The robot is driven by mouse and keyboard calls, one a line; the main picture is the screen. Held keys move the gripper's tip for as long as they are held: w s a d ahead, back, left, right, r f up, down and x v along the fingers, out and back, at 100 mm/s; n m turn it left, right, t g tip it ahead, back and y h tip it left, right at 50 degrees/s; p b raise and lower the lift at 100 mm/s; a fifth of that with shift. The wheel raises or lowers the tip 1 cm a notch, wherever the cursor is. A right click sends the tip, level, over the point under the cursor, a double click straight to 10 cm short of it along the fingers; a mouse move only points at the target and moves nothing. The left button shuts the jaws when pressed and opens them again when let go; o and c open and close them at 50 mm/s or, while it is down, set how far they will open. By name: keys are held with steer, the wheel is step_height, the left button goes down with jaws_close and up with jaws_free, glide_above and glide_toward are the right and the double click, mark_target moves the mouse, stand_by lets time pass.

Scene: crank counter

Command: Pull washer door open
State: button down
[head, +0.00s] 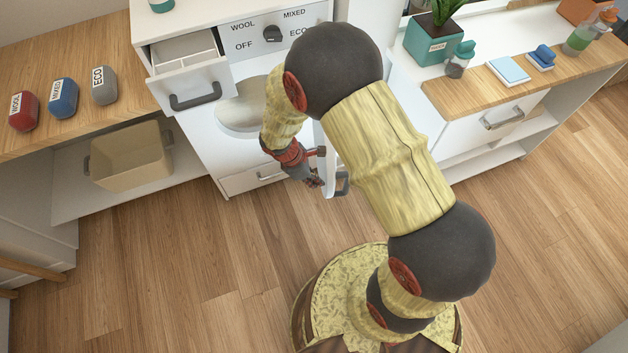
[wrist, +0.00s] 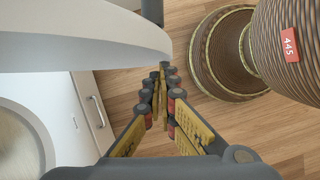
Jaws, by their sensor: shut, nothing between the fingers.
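The washer is white, with a round grey opening (head: 238,112) in its front, partly hidden by my arm. Its white door (head: 329,165) stands swung out from the front, seen nearly edge-on, with a dark grey handle (head: 343,184) on its right side. My gripper (head: 316,183) is shut and empty, just left of the door's free edge, on the side facing the opening. In the wrist view the shut fingers (wrist: 163,95) are below the pale door (wrist: 85,50), and part of the dark handle (wrist: 152,10) shows at the top. Whether they touch the door I cannot tell.
A detergent drawer (head: 190,80) is pulled out above the opening. A dial (head: 272,33) sits on the panel. Red (head: 23,112), blue (head: 62,97) and grey (head: 104,86) containers stand on the left counter above a beige bin (head: 130,155). The wooden floor in front is clear.

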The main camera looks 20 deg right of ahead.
steer(key=s+d+n+t, duration=0.1)
steer(key=d+n, duration=0.3)
steer(key=d, duration=1.3)
steer(key=shift+s+n+t, duration=0.4)
steer(key=shift+s, duration=0.35)
